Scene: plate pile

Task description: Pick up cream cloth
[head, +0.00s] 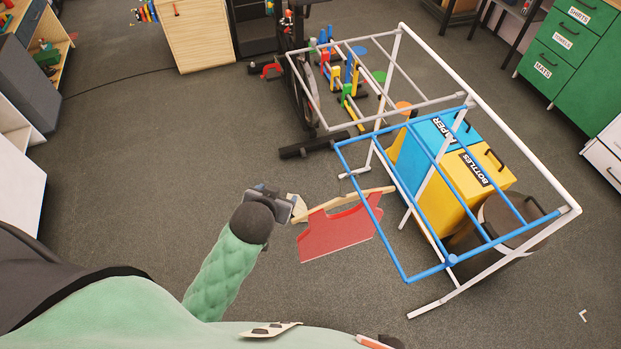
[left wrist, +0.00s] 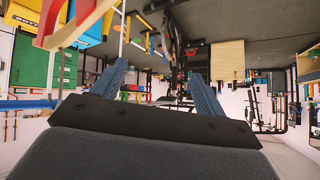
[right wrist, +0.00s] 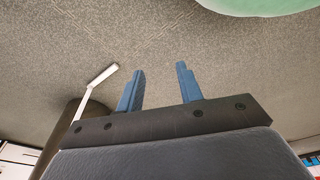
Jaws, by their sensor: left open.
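I see no plainly recognisable cream cloth. A small cream piece (head: 297,204) shows beside my left gripper (head: 278,203) in the head view; I cannot tell whether it is cloth or part of the red piece's wood-coloured edging. My left gripper is open, with nothing between its fingers in the left wrist view (left wrist: 160,85). A red piece (head: 338,231) with a wood-coloured upper edge is just right of it, and also shows at the upper left of the left wrist view (left wrist: 52,22). My right gripper (right wrist: 158,76) is open and empty above the grey floor.
A white and blue tube rack (head: 430,268) stands at the right. Blue and yellow bins (head: 468,196) and a dark round bin (head: 500,222) are behind its bars. Green drawers (head: 571,50) stand at the far right. The floor (head: 140,160) at the left is clear.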

